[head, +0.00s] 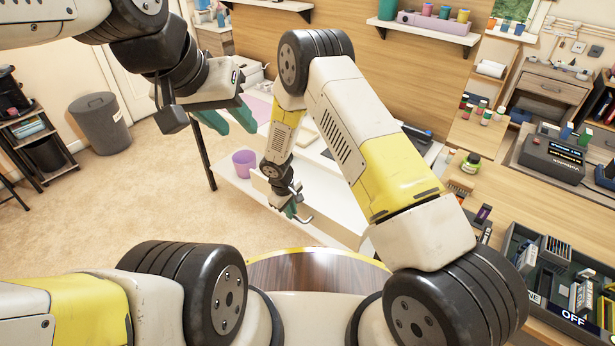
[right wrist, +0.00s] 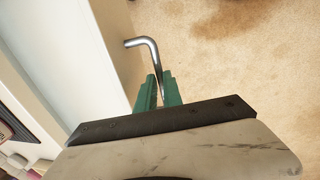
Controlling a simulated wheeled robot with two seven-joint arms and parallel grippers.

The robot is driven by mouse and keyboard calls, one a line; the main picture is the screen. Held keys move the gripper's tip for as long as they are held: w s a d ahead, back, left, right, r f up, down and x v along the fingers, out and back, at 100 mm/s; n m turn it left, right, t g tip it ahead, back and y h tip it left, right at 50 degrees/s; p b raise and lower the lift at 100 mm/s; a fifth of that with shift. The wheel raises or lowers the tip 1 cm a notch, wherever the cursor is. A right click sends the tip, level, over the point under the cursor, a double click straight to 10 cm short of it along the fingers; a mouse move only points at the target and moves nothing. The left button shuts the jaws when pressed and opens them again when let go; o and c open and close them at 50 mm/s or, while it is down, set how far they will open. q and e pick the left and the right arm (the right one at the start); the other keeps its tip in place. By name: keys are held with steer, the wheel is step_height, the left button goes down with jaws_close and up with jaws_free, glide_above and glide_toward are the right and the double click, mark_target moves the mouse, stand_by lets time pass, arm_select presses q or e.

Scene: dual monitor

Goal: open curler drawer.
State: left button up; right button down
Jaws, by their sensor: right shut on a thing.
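The white drawer front (right wrist: 115,55) fills the left of the right wrist view. A bent metal handle (right wrist: 146,46) stands off it. My right gripper (right wrist: 159,90) has its green fingers shut on the handle; the bent end sticks out past the fingertips. In the head view my right gripper (head: 291,209) and the handle (head: 307,217) show small beside the white desk (head: 325,215). My forearm hides much of the desk, and I cannot tell how far the drawer is open. My left gripper (head: 227,119) is open and empty, in the air left of the desk.
A purple cup (head: 244,164) stands on a low white surface behind my right gripper. A grey bin (head: 101,122) and a dark cart (head: 33,135) are at the left. A wooden workbench with a black parts box (head: 548,262) is at the right. The carpet at the left is clear.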

steer(key=s+a, duration=0.4)
steer(key=s, duration=0.2)
steer(key=shift+a, duration=0.15)
steer(key=c, duration=1.5)
jaws_free()
steer(key=r, duration=0.5)
steer(key=s+a+r, duration=0.1)
steer(key=r, duration=0.1)
steer(key=shift+s+r, duration=0.1)
steer(key=shift+r, duration=0.2)
